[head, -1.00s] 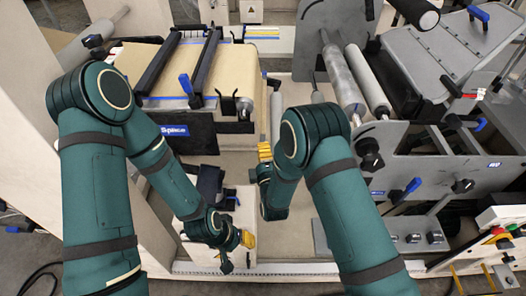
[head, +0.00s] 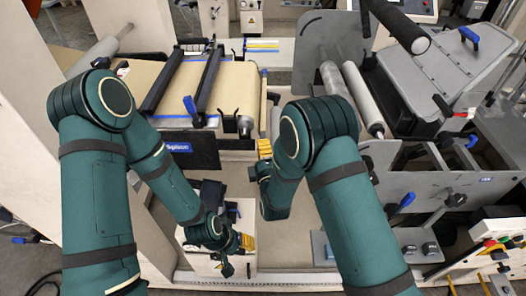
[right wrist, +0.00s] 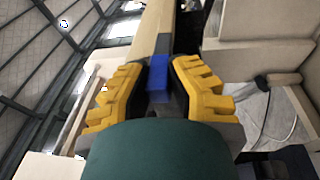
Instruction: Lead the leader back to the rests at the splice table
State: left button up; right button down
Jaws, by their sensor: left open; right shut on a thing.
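My right gripper (right wrist: 158,88) is shut on a blue piece (right wrist: 158,76) at the near end of a tan strip, which looks like the leader (right wrist: 153,30). The strip runs away from the fingers. In the head view this gripper (head: 264,158) is right of the splice table's front corner, and what it holds is mostly hidden. The splice table (head: 193,157) has a kraft-covered top crossed by two black bars and a blue lever. I cannot make out the rests. My left gripper (head: 243,243) is open below the table, near a pale box.
Grey rollers (head: 362,95) and a metal side plate (head: 425,190) stand close on the right. A pale post (head: 60,110) is on the left. A white ruled edge (head: 285,282) crosses the front.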

notch_tip(320, 180, up, 14)
jog(key=p, duration=0.6)
jog(key=shift+f, duration=0.15)
jog(key=shift+a, duration=0.1)
jog(key=shift+s+a+r+b, duration=0.1)
jog(key=shift+a+r+b, duration=0.05)
jog(key=shift+a, duration=0.75)
jog(key=shift+s+a+r+b, duration=0.1)
jog(key=shift+a+r+b, duration=0.1)
jog(key=shift+a, duration=0.7)
jog(key=shift+s+a+r+b, duration=0.1)
jog(key=shift+a+r, duration=0.05)
jog(key=shift+a, duration=0.75)
jog(key=a, duration=0.2)
jog(key=a+b, duration=0.1)
jog(key=a, duration=0.1)
jog(key=shift+s+a+r, duration=0.1)
jog(key=shift+a+r, duration=0.1)
